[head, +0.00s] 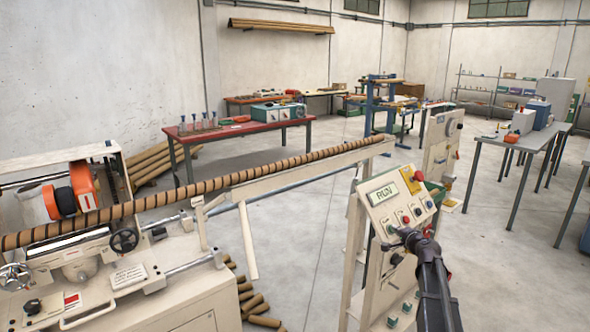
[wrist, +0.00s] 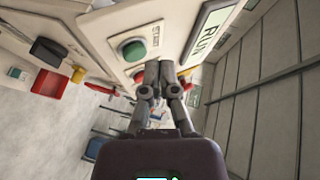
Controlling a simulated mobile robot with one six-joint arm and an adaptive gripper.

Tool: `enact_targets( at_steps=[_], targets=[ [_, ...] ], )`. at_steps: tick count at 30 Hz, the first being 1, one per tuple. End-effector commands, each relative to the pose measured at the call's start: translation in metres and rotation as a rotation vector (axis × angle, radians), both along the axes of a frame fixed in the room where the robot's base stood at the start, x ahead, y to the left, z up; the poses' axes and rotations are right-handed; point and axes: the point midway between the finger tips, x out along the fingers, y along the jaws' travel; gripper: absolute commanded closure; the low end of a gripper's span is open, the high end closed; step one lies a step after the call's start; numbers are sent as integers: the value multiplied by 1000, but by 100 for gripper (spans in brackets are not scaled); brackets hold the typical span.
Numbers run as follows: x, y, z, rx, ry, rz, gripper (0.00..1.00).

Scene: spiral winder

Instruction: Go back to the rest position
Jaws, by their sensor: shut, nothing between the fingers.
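My gripper (head: 398,238) is at the front of the control panel (head: 368,225) in the head view, its fingers reaching in from the lower right. In the wrist view my gripper (wrist: 158,68) is shut and empty. Its fingertips are just right of a green button (wrist: 132,50); I cannot tell whether they touch the panel. The display (head: 383,195) reads RUN, and it also shows in the wrist view (wrist: 209,30). Part of the panel's lower face is hidden behind my gripper.
The spiral winder (head: 130,290) stands at left, carrying a long striped tube (head: 190,186) to the right. A support rail (head: 300,172) runs under the tube. A red table (head: 240,128) is behind, and a grey table (head: 520,142) at right. Open floor lies between them.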

Motion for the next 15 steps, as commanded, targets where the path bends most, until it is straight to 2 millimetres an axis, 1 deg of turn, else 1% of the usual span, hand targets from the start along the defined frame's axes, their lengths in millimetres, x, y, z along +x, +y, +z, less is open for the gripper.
enact_targets(
  at_steps=[1, 5, 6, 8, 9, 11, 12, 14, 15],
  targets=[
    [-13, 23, 0, -40, 29, 53, 100],
    [-45, 78, -14, -172, 130, 210, 100],
    [-57, 95, -19, -217, 166, 262, 100],
    [-78, 118, -28, -288, 225, 343, 100],
    [-92, 133, -34, -333, 266, 396, 100],
    [-115, 152, -43, -401, 329, 471, 100],
    [-131, 164, -48, -446, 371, 520, 100],
    [-156, 178, -56, -513, 439, 590, 100],
    [-174, 186, -61, -556, 485, 636, 100]
  ],
)
